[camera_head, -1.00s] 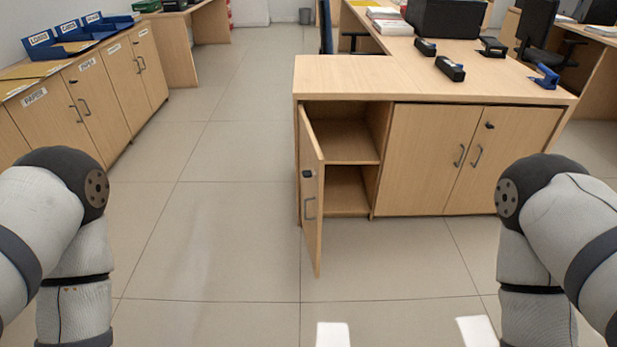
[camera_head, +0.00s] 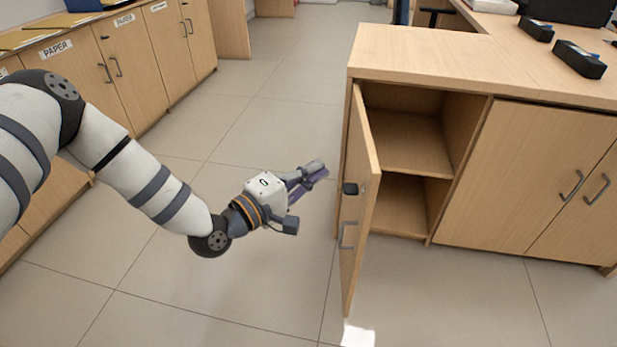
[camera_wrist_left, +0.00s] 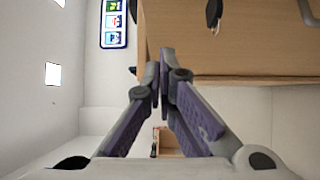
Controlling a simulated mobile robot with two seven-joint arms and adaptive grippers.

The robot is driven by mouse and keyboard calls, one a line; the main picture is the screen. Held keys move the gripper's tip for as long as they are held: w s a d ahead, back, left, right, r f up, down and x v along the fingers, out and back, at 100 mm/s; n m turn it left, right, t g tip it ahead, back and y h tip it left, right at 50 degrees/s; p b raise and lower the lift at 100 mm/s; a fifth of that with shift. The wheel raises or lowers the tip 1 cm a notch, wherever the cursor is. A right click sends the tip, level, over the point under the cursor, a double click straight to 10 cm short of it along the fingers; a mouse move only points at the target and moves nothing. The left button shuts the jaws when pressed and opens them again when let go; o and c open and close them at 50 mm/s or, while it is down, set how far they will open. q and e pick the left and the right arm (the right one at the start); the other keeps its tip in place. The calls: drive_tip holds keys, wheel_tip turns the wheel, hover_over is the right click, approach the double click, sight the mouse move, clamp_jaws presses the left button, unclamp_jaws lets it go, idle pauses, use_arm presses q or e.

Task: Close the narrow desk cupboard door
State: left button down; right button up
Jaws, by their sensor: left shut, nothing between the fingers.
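The narrow cupboard door (camera_head: 358,200) stands open at the left end of the wooden desk, swung out toward me. It has a dark lock and a grey handle (camera_head: 348,236) on its outer face. Two empty shelf spaces of the narrow cupboard (camera_head: 405,145) show behind it. My left gripper (camera_head: 318,172) is shut and empty, left of the door with a gap between them. In the left wrist view the shut fingers (camera_wrist_left: 163,62) show in front of a wooden panel with a handle and a dark lock. My right gripper is not in view.
The desk top (camera_head: 430,60) carries black desk items (camera_head: 578,60) at the back right. Closed double doors (camera_head: 520,180) are right of the narrow cupboard. A row of cupboards (camera_head: 130,65) labelled PAPER stands at the left. The floor (camera_head: 270,300) between is clear.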

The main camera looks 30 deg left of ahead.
sight(364, 152)
use_arm(q)
drive_tip(key=shift+w+d, duration=1.25)
drive_tip(key=shift+w, duration=0.2)
drive_tip(key=shift+w+d, duration=1.2)
drive_tip(key=shift+w, duration=0.2)
drive_tip(key=shift+d+f, duration=0.1)
